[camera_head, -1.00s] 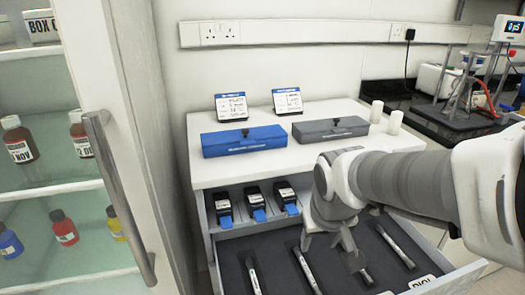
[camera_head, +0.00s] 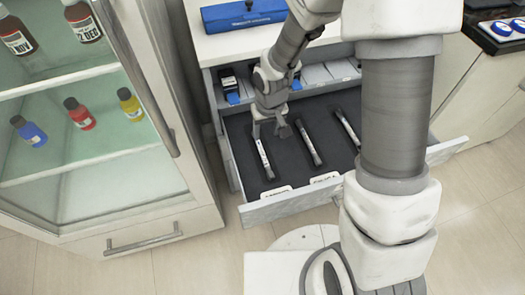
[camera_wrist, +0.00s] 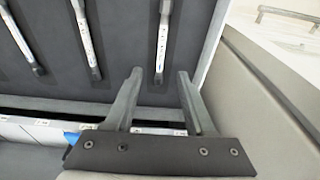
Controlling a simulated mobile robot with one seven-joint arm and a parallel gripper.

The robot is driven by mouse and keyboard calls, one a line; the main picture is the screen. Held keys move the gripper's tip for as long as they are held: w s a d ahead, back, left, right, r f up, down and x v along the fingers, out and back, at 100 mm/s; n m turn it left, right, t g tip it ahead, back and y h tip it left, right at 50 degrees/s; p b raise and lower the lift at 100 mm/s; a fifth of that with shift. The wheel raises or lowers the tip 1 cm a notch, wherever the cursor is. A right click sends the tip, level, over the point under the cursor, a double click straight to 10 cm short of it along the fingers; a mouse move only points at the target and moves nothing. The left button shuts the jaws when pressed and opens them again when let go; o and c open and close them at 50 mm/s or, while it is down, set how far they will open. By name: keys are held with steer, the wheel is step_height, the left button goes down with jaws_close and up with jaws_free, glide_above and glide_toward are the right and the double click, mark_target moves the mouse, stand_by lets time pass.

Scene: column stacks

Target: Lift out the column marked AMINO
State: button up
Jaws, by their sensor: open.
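Several slim pale columns lie in dark foam in the open drawer (camera_head: 258,212): a left one (camera_head: 264,158), a middle one (camera_head: 311,143) and a right one (camera_head: 347,128) in the head view. I cannot read AMINO on any of them. My gripper (camera_head: 271,135) is open and empty, above the far end of the left column. In the wrist view my gripper (camera_wrist: 158,73) has its fingertips either side of the dark end of the rightmost column (camera_wrist: 164,35), apart from it. White cards stand at the drawer front, a left one (camera_head: 277,191) and another (camera_head: 325,178), too small to read.
A glass-fronted cabinet (camera_head: 172,135) with bottles stands close on the left. Small dark devices with blue parts (camera_head: 229,85) sit on the shelf above the drawer. A blue case (camera_head: 245,14) lies on the counter. My arm covers the drawer's right part.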

steer(key=b, duration=0.2)
glide_above(263, 153)
steer(key=s, duration=0.1)
steer(key=f, duration=0.8)
steer(key=shift+d, duration=0.25)
steer(key=f+b, duration=0.2)
steer(key=f, duration=0.1)
steer(key=f+b, duration=0.1)
steer(key=f, duration=0.1)
steer(key=shift+w+a, duration=0.3)
steer(key=shift+w, duration=0.1)
jaws_close()
